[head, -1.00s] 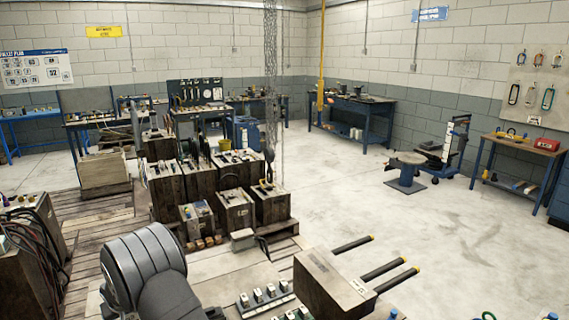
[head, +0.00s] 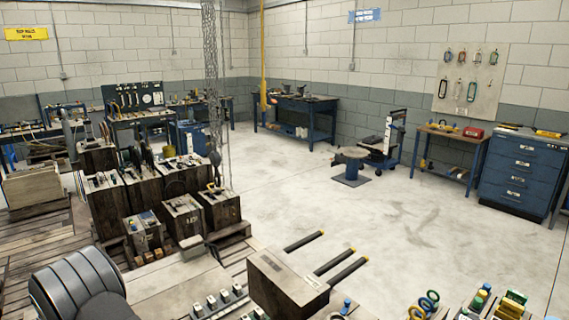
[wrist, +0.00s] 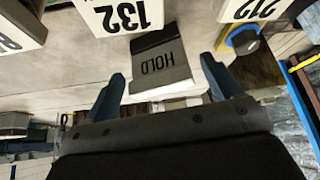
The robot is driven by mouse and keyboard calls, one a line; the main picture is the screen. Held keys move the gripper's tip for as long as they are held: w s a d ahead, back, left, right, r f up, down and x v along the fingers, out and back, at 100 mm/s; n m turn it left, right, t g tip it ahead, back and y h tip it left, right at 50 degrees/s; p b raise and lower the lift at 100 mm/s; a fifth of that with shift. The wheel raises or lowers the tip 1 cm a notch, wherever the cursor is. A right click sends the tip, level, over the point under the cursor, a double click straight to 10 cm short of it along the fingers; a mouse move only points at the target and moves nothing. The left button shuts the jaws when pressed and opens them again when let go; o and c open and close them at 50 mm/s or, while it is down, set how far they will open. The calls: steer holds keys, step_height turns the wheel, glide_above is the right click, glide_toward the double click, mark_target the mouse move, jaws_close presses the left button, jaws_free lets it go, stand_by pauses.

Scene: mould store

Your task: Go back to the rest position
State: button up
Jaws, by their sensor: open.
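My gripper (wrist: 164,82) shows in the wrist view with its two blue-grey fingers wide apart. A grey and black block marked HOLD (wrist: 162,66) appears upside down beyond the gap between the fingertips. Neither finger is seen to touch it, and I cannot tell how far off it is. In the head view, part of my dark, ribbed arm shows at the lower left; the gripper is not seen there.
In the wrist view, white-faced pieces marked 132 (wrist: 120,15) and 212 (wrist: 255,10) are close by. Crowded wooden blocks (head: 140,190) fill the left. Open floor (head: 400,225) lies right.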

steer(key=v, duration=1.2)
steer(key=x, duration=1.2)
step_height(320, 180, up, 5)
steer(key=shift+w+f, duration=0.1)
steer(key=shift+f, duration=0.1)
steer(key=w+d+r, duration=0.6)
steer(key=d+r, duration=0.1)
steer(key=d, duration=0.3)
steer(key=w+d+m+t+h, duration=0.1)
steer(key=w+d+m, duration=0.1)
steer(key=w+d, duration=0.75)
steer(key=w+d+m+t+h, duration=0.15)
steer(key=w+d, duration=0.45)
steer(key=w, duration=0.6)
steer(key=w+d+m, duration=0.1)
steer(key=w+d, duration=0.3)
steer(key=d, duration=0.3)
steer(key=w+d+f+m, duration=0.1)
steer(key=w+d+m, duration=0.1)
steer(key=w+d, duration=0.3)
steer(key=w+d+m+h, duration=0.1)
steer(key=w+d, duration=0.4)
steer(key=d, duration=0.6)
steer(key=shift+f+m, duration=0.25)
steer(key=shift+m, duration=0.4)
steer(key=shift+o, duration=0.3)
